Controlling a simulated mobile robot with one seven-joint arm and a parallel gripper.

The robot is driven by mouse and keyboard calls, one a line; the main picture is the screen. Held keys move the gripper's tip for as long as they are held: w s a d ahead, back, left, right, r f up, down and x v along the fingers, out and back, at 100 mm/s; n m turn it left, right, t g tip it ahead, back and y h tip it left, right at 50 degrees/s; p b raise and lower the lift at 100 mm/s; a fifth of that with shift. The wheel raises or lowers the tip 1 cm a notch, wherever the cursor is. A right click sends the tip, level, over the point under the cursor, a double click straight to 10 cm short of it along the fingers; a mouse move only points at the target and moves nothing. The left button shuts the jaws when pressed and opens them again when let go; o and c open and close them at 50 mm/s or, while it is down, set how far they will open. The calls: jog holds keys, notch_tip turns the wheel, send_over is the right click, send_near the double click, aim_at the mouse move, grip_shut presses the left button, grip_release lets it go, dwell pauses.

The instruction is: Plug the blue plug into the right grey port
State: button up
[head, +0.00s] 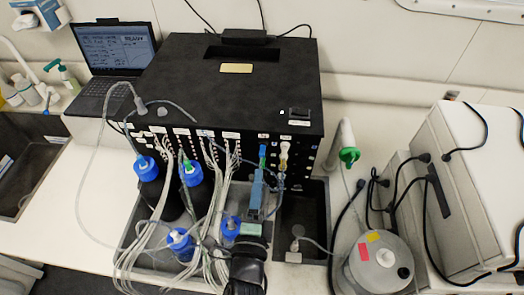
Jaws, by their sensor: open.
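A small blue plug (263,151) shows at the front face of the black box (292,105), left of a yellow-and-white connector (283,156). I cannot tell whether it is seated in a port. My gripper (258,178), blue-grey, reaches up from the bottom centre, with its tips close below the blue plug. It is open. I see no clear contact with the plug. The grey ports on the front face are too small to tell apart, and my gripper and cables hide part of that face.
Several blue-capped bottles (145,166) and bundled white tubes (166,225) crowd the left. A dark recess (304,215) lies on the right. A round grey device (379,266) and a white machine (470,170) with black cables stand further right. A laptop (116,46) sits at the back left.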

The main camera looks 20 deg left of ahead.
aim_at(262, 158)
jog(key=b+x, duration=0.1)
jog(key=x, duration=0.7)
jog(key=shift+w, duration=0.1)
dwell(1.0)
grip_shut()
dwell(1.2)
jog(key=shift+f, duration=0.1)
jog(key=v, duration=0.6)
dwell(1.0)
